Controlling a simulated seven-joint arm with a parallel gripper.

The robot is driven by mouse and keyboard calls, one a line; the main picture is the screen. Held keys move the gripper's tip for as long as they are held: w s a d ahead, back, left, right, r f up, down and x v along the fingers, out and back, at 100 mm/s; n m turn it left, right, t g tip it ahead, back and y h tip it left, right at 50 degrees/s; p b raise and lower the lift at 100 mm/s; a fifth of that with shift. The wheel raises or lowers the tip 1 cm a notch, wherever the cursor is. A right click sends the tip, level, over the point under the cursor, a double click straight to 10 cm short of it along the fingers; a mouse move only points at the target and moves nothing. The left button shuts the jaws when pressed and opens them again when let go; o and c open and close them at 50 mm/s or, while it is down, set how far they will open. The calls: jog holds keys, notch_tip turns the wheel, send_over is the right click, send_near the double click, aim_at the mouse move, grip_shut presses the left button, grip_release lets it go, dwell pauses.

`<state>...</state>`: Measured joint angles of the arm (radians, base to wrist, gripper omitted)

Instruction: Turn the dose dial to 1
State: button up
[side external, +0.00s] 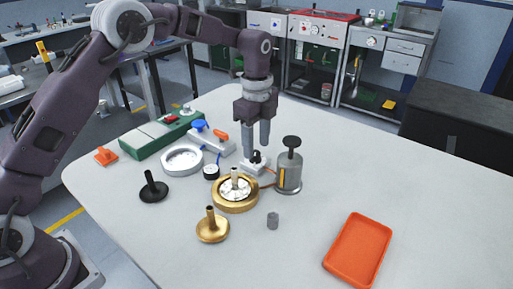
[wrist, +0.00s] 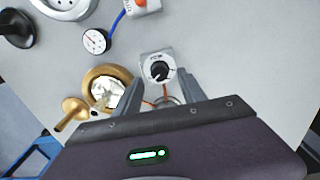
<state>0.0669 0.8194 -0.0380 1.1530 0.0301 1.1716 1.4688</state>
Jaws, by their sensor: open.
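The dose dial (wrist: 159,72) is a black knob on a small whitish square base with a printed scale, seen from above in the wrist view. The scale's numbers and the knob's setting are too small to read. In the side view the dial (side external: 256,160) sits on the table, behind the brass ring and left of the grey cylinder. My gripper (side external: 257,147) points down with its fingers apart, close above the knob. In the wrist view my gripper's fingers (wrist: 161,84) lie to either side of the knob; I cannot tell whether they touch it.
A grey cylinder with a black plunger top (side external: 289,174) stands close right of the dial. A brass ring (side external: 236,205) with a white centre is in front. A small gauge (side external: 211,172), a silver ring (side external: 182,160) and a blue-handled part (side external: 212,139) lie left. An orange tray (side external: 358,250) is front right.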

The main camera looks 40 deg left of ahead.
notch_tip(320, 180, down, 2)
jog(key=shift+c, duration=0.2)
grip_shut()
jog(key=n, duration=0.4)
jog(key=shift+n, duration=0.4)
jog(key=shift+w+n, duration=0.1)
jog(key=shift+n, duration=1.9)
